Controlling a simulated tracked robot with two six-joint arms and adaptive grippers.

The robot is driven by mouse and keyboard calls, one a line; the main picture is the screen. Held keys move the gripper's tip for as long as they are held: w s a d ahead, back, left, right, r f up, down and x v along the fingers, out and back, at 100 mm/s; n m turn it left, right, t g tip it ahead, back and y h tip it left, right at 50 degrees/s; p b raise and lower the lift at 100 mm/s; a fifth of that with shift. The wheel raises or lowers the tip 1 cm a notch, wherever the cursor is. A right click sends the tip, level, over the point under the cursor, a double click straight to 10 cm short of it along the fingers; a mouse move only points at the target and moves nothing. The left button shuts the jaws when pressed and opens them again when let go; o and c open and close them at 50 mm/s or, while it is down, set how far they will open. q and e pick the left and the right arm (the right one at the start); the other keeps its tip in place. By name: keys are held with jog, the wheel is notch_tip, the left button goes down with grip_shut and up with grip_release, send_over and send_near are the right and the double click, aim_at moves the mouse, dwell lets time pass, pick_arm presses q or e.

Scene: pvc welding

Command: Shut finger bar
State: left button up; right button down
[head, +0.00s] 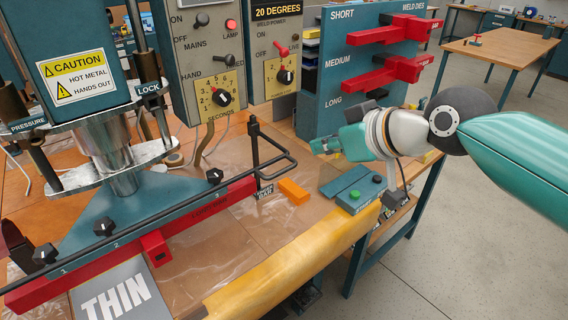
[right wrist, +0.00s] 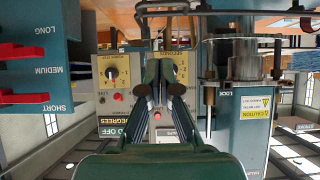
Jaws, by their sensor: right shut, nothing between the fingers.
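The black finger bar (head: 262,172) runs along the red bar at the front of the press. At its right end it has an upright post and a bent loop above the bench. My right gripper (head: 318,146) is shut and empty, just right of that loop in the head view, with a small gap in the picture. The right wrist view is upside down and shows the fingers (right wrist: 164,82) close together, with black bars crossing beyond their tips. I cannot tell whether they touch. My left gripper is in neither view.
The press (head: 85,75) with its caution label stands at left. A control box (head: 205,60) and a die rack (head: 350,75) with red dies stand behind. An orange block (head: 293,190) and a small button box (head: 360,195) lie near the bench's front edge.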

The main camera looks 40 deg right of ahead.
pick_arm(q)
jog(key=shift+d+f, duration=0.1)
pick_arm(e)
jog(key=s+f+x, duration=0.1)
jog(key=f+x, duration=0.1)
jog(key=x, duration=1)
jog(key=shift+s+f, duration=0.2)
jog(key=shift+a, duration=0.15)
